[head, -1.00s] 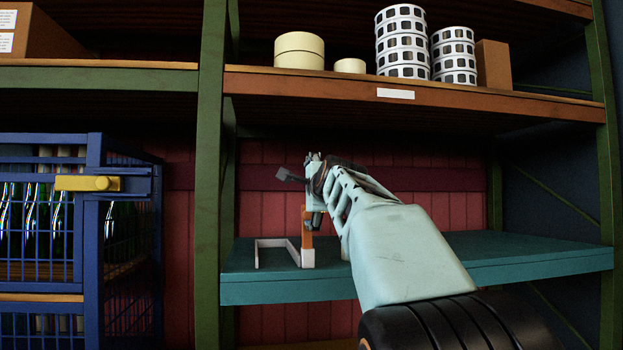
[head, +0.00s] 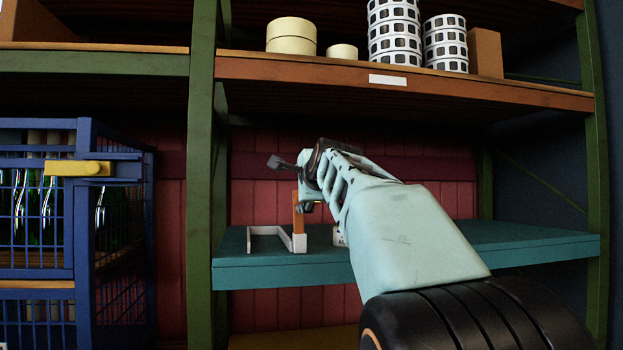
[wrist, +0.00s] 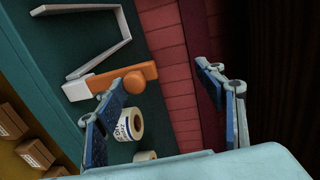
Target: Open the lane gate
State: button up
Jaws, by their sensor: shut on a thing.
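The lane gate is an orange bar (head: 298,215) standing upright at the end of a white lane frame (head: 268,231) on the teal shelf. In the wrist view the orange bar (wrist: 108,80) carries a round orange knob (wrist: 134,82), beside the white lane frame (wrist: 125,25). My gripper (head: 290,185) is at the top of the bar. In the wrist view my gripper (wrist: 158,92) has its fingers well spread, the left one overlapping the bar beside the knob. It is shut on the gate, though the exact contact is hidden.
White rolls (wrist: 128,125) lie on the teal shelf (head: 430,250) close to the left finger. A green post (head: 202,180) and a blue crate cage (head: 85,230) stand left. The orange shelf (head: 400,78) with rolls is overhead. The shelf's right side looks clear.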

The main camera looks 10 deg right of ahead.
jog(key=s+r, duration=0.1)
jog(key=s+r+b, duration=0.1)
jog(key=shift+s+d+r+t, duration=0.15)
jog(key=shift+r+t, duration=0.15)
jog(key=shift+r, duration=0.1)
jog(key=shift+c, duration=1.1)
jog(key=s+b, duration=0.3)
jog(key=s, duration=0.6)
jog(key=shift+r, duration=0.2)
